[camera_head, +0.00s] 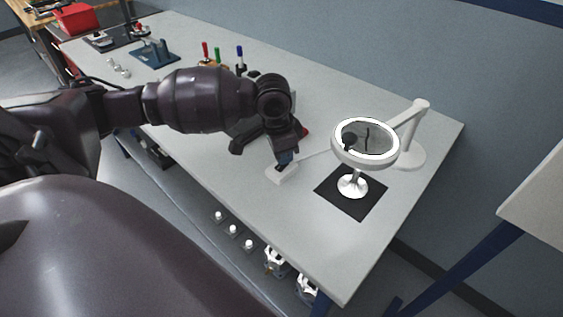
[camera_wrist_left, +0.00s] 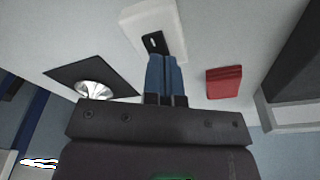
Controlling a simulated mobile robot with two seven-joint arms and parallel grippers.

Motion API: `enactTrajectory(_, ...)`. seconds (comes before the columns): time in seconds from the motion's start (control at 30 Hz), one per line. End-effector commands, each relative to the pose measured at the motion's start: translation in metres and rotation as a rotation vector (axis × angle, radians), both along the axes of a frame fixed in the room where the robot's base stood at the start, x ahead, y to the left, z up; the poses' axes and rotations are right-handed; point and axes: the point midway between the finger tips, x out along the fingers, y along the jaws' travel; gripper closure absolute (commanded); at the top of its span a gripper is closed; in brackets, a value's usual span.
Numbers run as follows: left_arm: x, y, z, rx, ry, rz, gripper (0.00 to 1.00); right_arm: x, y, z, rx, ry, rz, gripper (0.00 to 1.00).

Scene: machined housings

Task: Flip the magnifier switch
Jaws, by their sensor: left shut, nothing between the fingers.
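The magnifier (camera_head: 366,140) is a white ring lamp on an arm with a round base at the right of the table. Its switch is a small white box (camera_head: 282,174), joined by a thin cable. In the left wrist view the switch box (camera_wrist_left: 168,22) carries a black rocker (camera_wrist_left: 153,42). My left gripper (camera_head: 285,160) is shut and empty, with its blue fingertips right at the switch box. In the left wrist view the shut fingertips (camera_wrist_left: 163,60) overlap the rocker's near end; I cannot tell whether they touch it. My right gripper is not in view.
A red block (camera_wrist_left: 224,82) is beside the fingers. Colored markers (camera_head: 239,58) and a blue fixture (camera_head: 155,54) stand further left. The table's front edge is close to the switch box.

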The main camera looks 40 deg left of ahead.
Motion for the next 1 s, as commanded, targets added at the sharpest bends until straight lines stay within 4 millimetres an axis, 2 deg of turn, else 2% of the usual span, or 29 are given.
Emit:
enactTrajectory(0.03,0.001,0.0,0.01,-0.001,-0.008,0.001,1.0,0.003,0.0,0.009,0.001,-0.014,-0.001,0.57)
enactTrajectory(0.1,0.001,0.0,0.015,-0.001,-0.008,0.0,1.0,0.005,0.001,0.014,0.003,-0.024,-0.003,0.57)
enactTrajectory(0.57,0.001,0.0,0.044,0.0,-0.007,0.0,1.0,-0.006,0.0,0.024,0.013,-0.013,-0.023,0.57)
enactTrajectory(1.0,0.001,0.0,0.068,0.0,-0.005,0.0,1.0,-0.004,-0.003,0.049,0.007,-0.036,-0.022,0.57)
